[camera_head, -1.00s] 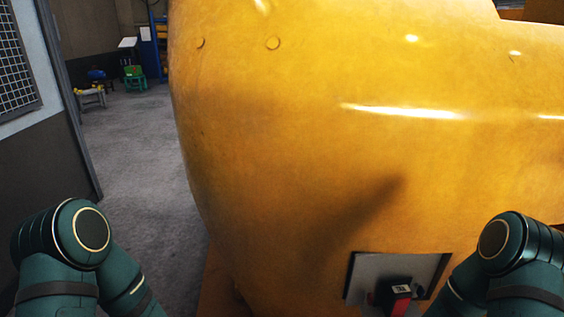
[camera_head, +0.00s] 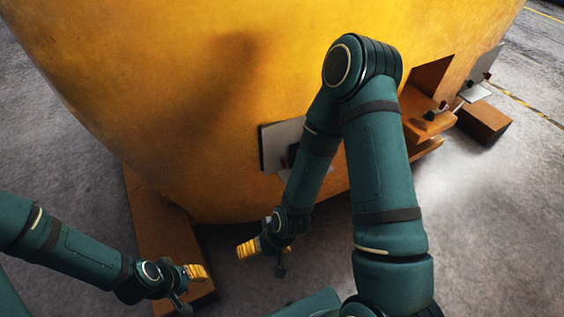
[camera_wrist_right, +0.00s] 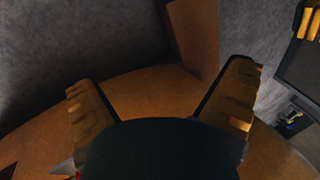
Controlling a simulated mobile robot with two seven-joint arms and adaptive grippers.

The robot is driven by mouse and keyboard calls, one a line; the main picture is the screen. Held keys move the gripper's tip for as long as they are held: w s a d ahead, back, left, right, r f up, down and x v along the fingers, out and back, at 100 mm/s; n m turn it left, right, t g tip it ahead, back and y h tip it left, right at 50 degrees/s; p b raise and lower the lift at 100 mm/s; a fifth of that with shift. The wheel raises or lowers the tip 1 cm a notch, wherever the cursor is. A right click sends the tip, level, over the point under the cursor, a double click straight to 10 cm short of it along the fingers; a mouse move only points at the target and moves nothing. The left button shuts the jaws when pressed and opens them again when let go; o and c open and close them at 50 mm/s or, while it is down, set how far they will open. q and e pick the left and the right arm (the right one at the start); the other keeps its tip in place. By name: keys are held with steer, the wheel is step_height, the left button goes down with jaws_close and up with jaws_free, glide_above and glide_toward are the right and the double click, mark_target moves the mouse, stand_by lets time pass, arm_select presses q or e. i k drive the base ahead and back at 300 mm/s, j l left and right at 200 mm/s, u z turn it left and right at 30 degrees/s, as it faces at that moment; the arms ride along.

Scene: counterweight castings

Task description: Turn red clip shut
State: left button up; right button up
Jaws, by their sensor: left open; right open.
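A grey metal plate (camera_head: 273,147) is set on the lower front of the large yellow casting (camera_head: 180,90). A black part (camera_head: 293,155) on it shows at the edge of my right forearm, which covers the rest; no red shows there. My right gripper (camera_head: 265,257) is open and empty, below and in front of the plate, apart from it. In the right wrist view its two yellow-padded fingers (camera_wrist_right: 160,78) are spread with nothing between them. My left gripper (camera_head: 188,287) is open and empty, lower left, over the brown base beam.
Brown beams (camera_head: 152,220) lie under the casting. At the right, a brown ledge (camera_head: 425,122) carries a small fitting with a red part (camera_head: 442,105), and a second plate with a fitting (camera_head: 475,91) stands farther off. Grey floor (camera_head: 500,220) is clear at the right.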

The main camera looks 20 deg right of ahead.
mark_target(283, 163)
steer(key=l+u, duration=0.1)
steer(key=l, duration=0.95)
steer(key=k+l+u, duration=0.1)
steer(key=l, duration=0.95)
